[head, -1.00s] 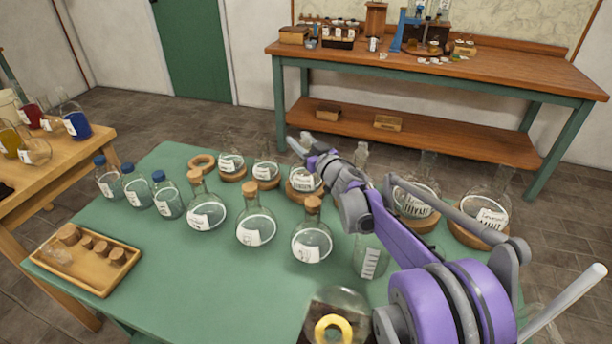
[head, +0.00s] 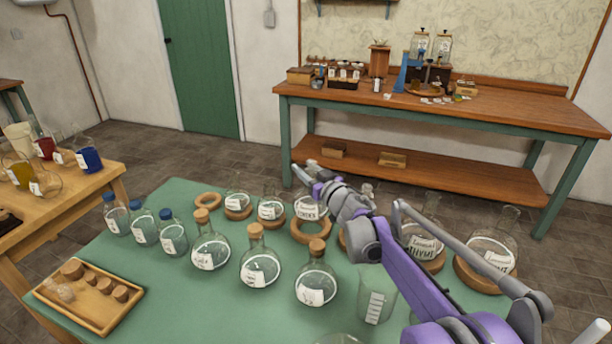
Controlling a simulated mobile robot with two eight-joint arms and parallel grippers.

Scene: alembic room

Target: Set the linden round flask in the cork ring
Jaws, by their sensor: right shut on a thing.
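The linden round flask (head: 309,208) is clear glass with a white label, whose name is partly legible. My right gripper (head: 306,173) is shut on its neck. The flask appears just above a cork ring (head: 317,239), whose opening shows beneath it; the exact gap is hard to judge. An empty cork ring (head: 207,200) lies on the green table at the far left of the row of ringed flasks. My left gripper is out of view.
Ringed flasks flank the held one, including one (head: 270,209) close on its left. Corked flasks (head: 261,268), blue-capped bottles (head: 173,236) and a beaker (head: 375,303) stand nearer. A wooden tray (head: 66,313) holds stoppers.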

